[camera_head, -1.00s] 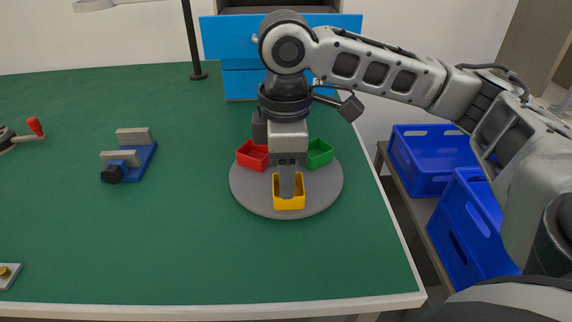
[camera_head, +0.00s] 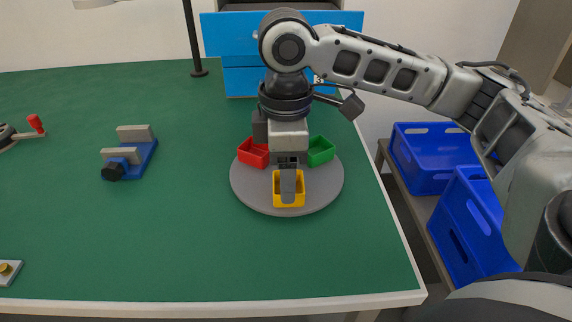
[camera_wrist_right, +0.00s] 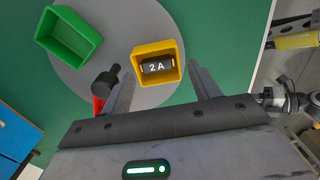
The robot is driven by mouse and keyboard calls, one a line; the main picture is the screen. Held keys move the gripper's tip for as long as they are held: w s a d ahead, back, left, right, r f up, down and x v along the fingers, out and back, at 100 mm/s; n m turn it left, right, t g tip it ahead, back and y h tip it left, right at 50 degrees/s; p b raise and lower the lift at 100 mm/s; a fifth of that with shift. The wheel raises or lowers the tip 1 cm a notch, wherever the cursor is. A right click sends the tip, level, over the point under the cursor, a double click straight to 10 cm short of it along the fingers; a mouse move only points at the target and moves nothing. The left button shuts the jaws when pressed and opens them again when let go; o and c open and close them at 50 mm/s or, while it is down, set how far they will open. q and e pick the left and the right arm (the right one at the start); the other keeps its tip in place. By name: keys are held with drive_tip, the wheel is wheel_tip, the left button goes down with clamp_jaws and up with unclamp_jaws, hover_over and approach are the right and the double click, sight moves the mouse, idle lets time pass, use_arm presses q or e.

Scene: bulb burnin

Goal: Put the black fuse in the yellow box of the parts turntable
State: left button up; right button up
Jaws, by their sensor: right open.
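The black fuse (camera_wrist_right: 157,66), marked "2 A", lies inside the yellow box (camera_wrist_right: 172,50) in the right wrist view. The yellow box also shows in the head view (camera_head: 299,199), at the front of the grey parts turntable (camera_head: 249,196). My right gripper (camera_wrist_right: 163,84) is open, with one finger on each side of the yellow box's near part in the wrist picture. In the head view my right gripper (camera_head: 288,198) hides part of the box, and the fuse cannot be seen there. My left gripper is in neither view.
The turntable also carries a red box (camera_head: 252,153) and a green box (camera_head: 321,151). A blue fixture (camera_head: 132,165) stands to the left, and blue drawers (camera_head: 240,80) stand behind. Blue crates (camera_head: 435,160) are off the table's right side. The front middle of the green table is clear.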

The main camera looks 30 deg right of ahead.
use_arm(q)
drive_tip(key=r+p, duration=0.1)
drive_tip(key=p, duration=0.3)
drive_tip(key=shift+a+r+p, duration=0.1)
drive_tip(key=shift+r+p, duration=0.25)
use_arm(e)
wheel_tip(320, 180, up, 13)
drive_tip(key=shift+f, duration=0.15)
drive_tip(key=shift+w+d, duration=0.1)
